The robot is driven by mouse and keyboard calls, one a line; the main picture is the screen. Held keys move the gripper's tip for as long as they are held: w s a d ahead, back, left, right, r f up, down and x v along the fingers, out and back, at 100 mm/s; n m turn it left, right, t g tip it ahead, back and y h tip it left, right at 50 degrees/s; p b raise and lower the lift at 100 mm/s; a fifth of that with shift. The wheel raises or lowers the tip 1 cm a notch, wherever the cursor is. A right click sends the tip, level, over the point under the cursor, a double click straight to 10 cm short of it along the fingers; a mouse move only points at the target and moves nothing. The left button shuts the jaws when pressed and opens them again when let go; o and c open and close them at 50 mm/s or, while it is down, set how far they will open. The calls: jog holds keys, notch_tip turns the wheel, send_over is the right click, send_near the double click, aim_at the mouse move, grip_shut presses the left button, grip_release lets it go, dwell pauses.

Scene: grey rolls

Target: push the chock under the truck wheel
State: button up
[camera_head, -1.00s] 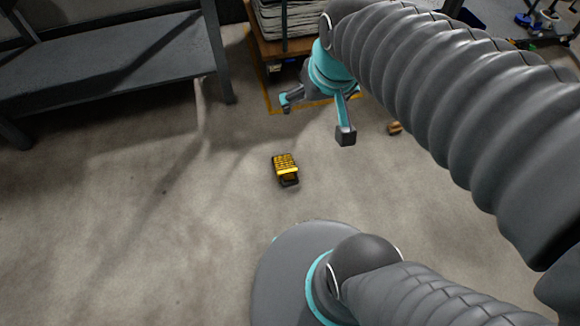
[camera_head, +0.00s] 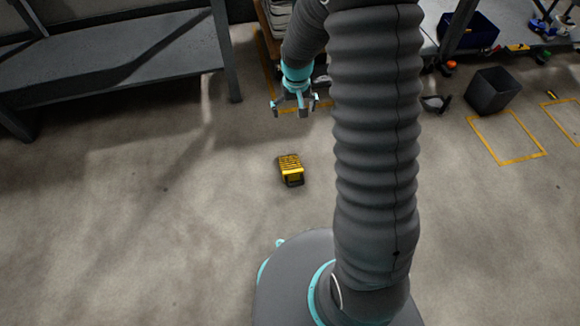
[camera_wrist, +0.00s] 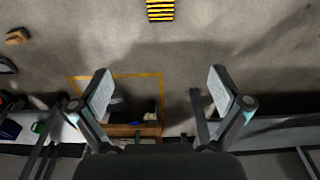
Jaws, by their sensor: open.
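The chock (camera_head: 290,170) is a small yellow and black ribbed block lying on the concrete floor, in front of my base in the head view. In the wrist view the chock (camera_wrist: 160,10) shows at the top edge, partly cut off. My gripper (camera_head: 295,107) is open and empty, beyond the chock towards the cart. Its two fingers (camera_wrist: 160,88) stand wide apart in the wrist view. The truck (camera_head: 266,30) stands at the top of the head view, mostly hidden by my arm. Its wheels cannot be made out clearly.
A grey bench (camera_head: 120,55) stands at the upper left. A dark bin (camera_head: 492,92) stands at the right near yellow floor markings (camera_head: 508,160). A blue crate (camera_head: 470,30) sits at the upper right. A small brown object (camera_wrist: 18,36) lies on the floor. The floor around the chock is clear.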

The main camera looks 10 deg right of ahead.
notch_tip(320, 180, down, 13)
jog(key=w+b, duration=0.1)
jog(key=w, duration=0.1)
jog(key=g+b, duration=0.1)
jog(key=b, duration=0.1)
send_over(291, 166)
jog(key=f, duration=1.5)
jog(key=shift+s+d, duration=0.15)
jog(key=shift+s, duration=0.05)
jog(key=shift+f, duration=3.2)
jog(key=shift+w, duration=0.1)
jog(key=c, duration=1.4)
jog(key=shift+r, duration=0.15)
